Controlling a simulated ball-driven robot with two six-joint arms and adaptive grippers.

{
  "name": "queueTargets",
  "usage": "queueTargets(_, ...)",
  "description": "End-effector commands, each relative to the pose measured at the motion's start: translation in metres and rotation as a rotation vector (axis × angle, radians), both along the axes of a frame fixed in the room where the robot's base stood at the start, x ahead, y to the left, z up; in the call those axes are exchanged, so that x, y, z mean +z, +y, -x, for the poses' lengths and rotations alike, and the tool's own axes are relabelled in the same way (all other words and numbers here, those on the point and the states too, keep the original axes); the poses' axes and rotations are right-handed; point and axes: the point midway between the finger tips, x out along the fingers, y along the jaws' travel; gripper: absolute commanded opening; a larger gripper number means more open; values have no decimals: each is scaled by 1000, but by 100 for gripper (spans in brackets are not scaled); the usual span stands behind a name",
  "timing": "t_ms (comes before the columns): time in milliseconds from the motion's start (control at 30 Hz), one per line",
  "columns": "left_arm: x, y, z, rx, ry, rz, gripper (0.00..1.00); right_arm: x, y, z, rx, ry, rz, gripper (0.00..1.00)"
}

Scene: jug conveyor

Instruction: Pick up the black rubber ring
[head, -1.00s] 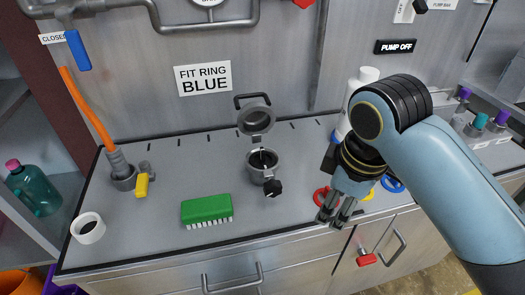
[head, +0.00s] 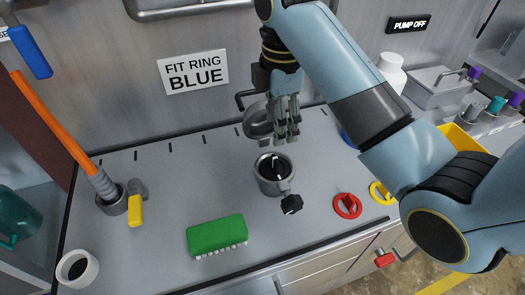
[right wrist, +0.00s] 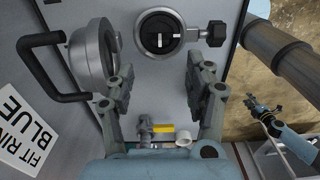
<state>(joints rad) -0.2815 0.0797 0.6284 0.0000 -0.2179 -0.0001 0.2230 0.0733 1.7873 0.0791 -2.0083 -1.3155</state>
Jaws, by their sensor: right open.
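The round metal housing (head: 272,180) stands open on the counter, its hinged lid (head: 258,122) tipped back. Its inside is dark. In the right wrist view a black ring (right wrist: 144,28) lines the housing's mouth, with a light slotted part within. My right gripper (head: 286,130) is empty and open above the back of the housing, in front of the lid; it touches no ring. In the right wrist view its fingers (right wrist: 158,85) stand wide apart, below the housing in the picture. My left gripper (right wrist: 258,106) shows small there; its jaws are unclear.
A black knob (head: 291,204) sticks out from the housing. A green brush (head: 217,236), a white cup (head: 91,268) and a yellow-handled valve (head: 135,211) lie left. Red (head: 337,213) and yellow (head: 376,197) rings lie right. A sign (head: 194,72) reads FIT RING BLUE.

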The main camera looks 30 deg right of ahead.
Motion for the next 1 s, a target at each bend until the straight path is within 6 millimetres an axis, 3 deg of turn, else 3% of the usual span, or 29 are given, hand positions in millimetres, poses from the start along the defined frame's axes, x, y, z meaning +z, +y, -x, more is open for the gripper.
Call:
queueTargets(167,-21,1,11,0,15,-1,40,-31,0,1,4,6,0,54)
queueTargets(433,-14,1,38,1,55,-2,40,-56,0,1,3,4,0,54)
queueTargets(567,-7,1,35,1,50,-1,40,-73,2,2,2,8,0,54)
queueTargets(733,0,1,15,1,21,-2,40,-99,3,1,2,5,0,54)
queueTargets(1000,0,1,12,0,16,-1,40,-107,3,0,2,2,0,54)
